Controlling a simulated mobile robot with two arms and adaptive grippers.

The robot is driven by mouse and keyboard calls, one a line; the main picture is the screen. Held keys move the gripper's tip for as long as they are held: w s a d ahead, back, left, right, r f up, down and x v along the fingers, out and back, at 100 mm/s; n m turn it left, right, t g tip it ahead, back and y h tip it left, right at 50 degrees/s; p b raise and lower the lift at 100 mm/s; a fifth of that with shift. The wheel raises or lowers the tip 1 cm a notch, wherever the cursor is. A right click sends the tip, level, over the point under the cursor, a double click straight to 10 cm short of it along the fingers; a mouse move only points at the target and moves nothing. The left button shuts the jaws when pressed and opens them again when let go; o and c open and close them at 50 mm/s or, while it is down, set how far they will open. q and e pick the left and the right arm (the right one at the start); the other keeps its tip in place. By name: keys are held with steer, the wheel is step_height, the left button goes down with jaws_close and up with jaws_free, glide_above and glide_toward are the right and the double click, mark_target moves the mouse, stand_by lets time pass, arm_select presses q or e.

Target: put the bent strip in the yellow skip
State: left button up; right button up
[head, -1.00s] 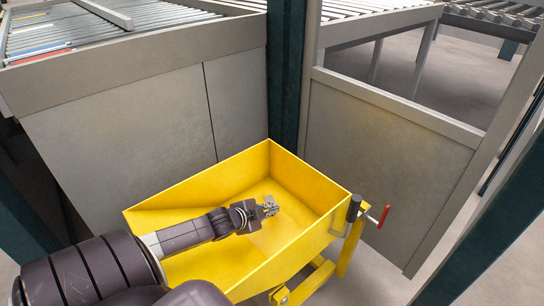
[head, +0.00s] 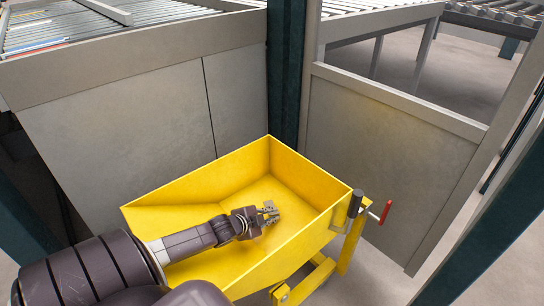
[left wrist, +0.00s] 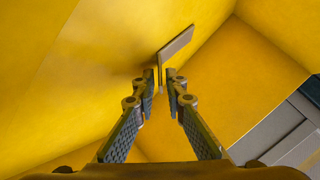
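The yellow skip (head: 190,191) stands below me in the head view, and its yellow walls fill the left wrist view (left wrist: 80,60). My left gripper (head: 272,214) reaches down inside it. In the left wrist view its two fingers (left wrist: 161,78) are a little apart, with a narrow gap on each side of the strip's edge. The bent strip (left wrist: 177,43) is a thin grey piece just beyond and between the fingertips. I cannot tell whether it touches the skip floor. My right gripper is not in view.
Grey panels (head: 130,130) and a dark green post (head: 287,75) stand close behind the skip. A roller conveyor (head: 60,35) is at upper left. Bare floor shows at right.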

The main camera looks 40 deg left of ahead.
arm_select(q)
steer(key=shift+r, duration=0.1)
